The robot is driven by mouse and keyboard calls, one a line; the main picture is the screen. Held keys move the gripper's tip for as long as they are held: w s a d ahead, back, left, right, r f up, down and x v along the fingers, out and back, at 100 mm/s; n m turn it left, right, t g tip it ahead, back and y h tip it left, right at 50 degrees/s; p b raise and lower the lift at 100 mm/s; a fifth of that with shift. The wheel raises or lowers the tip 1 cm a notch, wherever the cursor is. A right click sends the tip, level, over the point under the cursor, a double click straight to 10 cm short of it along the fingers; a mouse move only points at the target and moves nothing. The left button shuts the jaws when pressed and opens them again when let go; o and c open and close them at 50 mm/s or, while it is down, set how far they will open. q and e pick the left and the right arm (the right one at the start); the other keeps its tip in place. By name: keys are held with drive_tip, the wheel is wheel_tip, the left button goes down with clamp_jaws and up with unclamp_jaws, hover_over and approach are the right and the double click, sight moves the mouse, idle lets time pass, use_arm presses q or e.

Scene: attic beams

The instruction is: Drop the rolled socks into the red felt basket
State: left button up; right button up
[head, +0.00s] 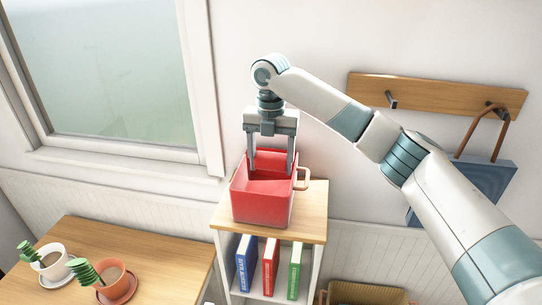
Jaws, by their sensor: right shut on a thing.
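The red felt basket (262,208) stands upright on the wooden top of a small shelf unit, with a tan loop handle on its right side. My right gripper (271,174) points straight down over it, and its fingertips reach in below the basket's back rim. The two fingers stand apart, shut on the rolled socks. I cannot make the socks out clearly against the red inside of the basket. My left gripper is not in view.
The shelf unit (310,222) holds blue, red and green books below. A wooden table (150,259) at the left bears two potted plants. A hook rail (440,94) with a hanging blue bag (488,178) is on the wall. A wicker basket (362,294) stands low right.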

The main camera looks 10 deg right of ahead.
sight(271, 154)
drive_tip(key=o, duration=1.1)
drive_tip(key=shift+o, duration=0.2)
drive_tip(key=shift+r+b, duration=0.35)
drive_tip(key=shift+r, duration=0.1)
wheel_tip(271, 154, up, 5)
drive_tip(key=shift+f+b, duration=0.1)
drive_tip(key=shift+b, duration=0.9)
wheel_tip(271, 154, up, 12)
drive_tip(key=b, duration=0.1)
drive_tip(key=shift+f+b, duration=0.2)
drive_tip(key=shift+b, duration=0.1)
